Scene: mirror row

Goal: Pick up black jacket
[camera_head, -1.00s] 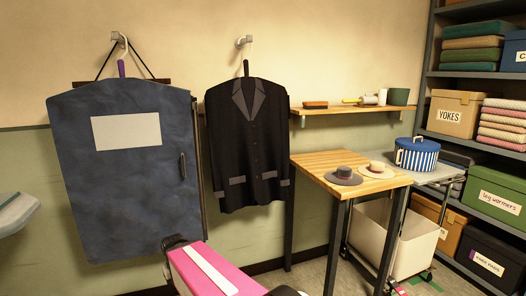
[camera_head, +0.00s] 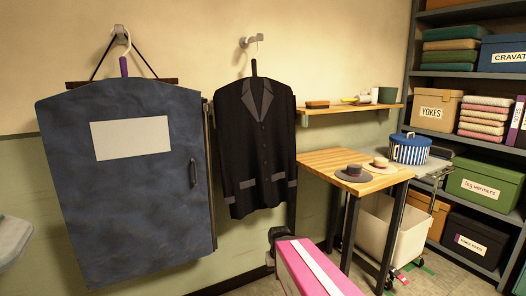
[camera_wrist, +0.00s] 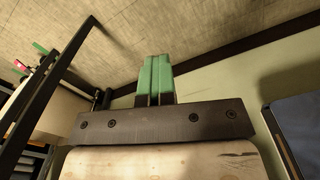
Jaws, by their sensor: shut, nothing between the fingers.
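The black jacket (camera_head: 255,150) hangs on a hanger from a wall hook (camera_head: 250,41), with grey lapels and grey pocket flaps. It hangs just right of a large blue garment bag (camera_head: 130,200) and left of a wooden table. My gripper (camera_wrist: 155,78) shows in the wrist view with its two green fingers together and nothing between them. It points towards the floor and the base of the wall, and the jacket is not in that view. My pink arm link is low in the head view, below the jacket; the fingers are not visible there.
The wooden table (camera_head: 325,160) bears a grey hat (camera_head: 354,174) and a cream hat (camera_head: 380,166). A wall shelf (camera_head: 345,108) is above it. Shelving with boxes fills the right side.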

